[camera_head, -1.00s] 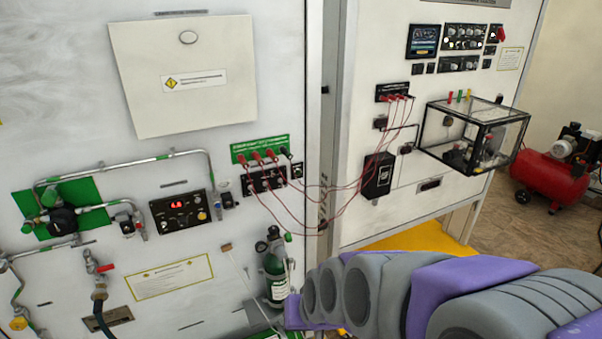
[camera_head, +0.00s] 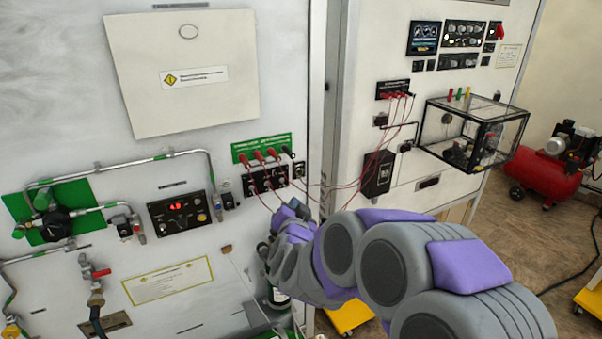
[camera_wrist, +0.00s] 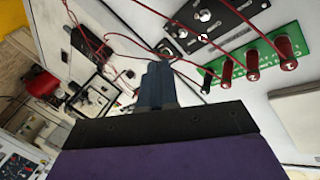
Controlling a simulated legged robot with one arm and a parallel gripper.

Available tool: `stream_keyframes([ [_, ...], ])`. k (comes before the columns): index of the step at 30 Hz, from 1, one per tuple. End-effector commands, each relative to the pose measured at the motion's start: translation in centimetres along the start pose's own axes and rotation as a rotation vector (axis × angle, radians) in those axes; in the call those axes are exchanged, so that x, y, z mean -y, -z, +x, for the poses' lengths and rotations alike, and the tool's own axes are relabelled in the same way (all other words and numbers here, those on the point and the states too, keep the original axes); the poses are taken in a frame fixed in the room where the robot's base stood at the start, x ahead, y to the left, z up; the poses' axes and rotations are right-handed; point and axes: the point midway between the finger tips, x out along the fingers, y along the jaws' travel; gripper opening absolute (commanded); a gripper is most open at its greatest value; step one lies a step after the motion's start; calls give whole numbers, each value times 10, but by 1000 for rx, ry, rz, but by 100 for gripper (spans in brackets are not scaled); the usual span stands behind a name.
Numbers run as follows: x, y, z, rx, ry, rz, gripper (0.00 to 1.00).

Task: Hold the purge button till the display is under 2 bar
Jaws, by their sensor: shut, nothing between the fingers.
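A black control panel (camera_head: 180,213) with a small lit red display (camera_head: 177,208) sits on the white wall panel at the left in the head view. The digits are too small to read. A yellowish round control (camera_head: 201,217) sits at its lower right; I cannot tell whether it is the purge button. My gripper (camera_wrist: 158,75) is shut and empty in the wrist view. In the head view the end of my arm is right of the control panel, below the green strip with red plugs (camera_head: 262,155), apart from the display. The control panel does not show clearly in the wrist view.
Red cables loop from the plugs to the second cabinet, close to my gripper. Pipes with a red-handled valve (camera_head: 100,273) are at lower left. A dark green cylinder is mostly hidden behind my arm. A clear box (camera_head: 470,133) juts out at the right.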

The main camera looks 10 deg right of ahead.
Motion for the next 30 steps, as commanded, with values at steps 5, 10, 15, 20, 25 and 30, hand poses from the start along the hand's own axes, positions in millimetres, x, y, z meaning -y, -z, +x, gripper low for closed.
stream_keyframes([
  [5, -21, 19, 15, -193, -49, 27, 0],
  [10, -37, 37, 17, -341, -83, 33, 0],
  [15, -44, 44, 16, -420, -101, 27, 0],
  [20, -44, 45, 15, -439, -104, 25, 0],
  [25, -44, 45, 15, -438, -104, 25, 0],
  [30, -43, 45, 17, -438, -104, 25, 0],
])
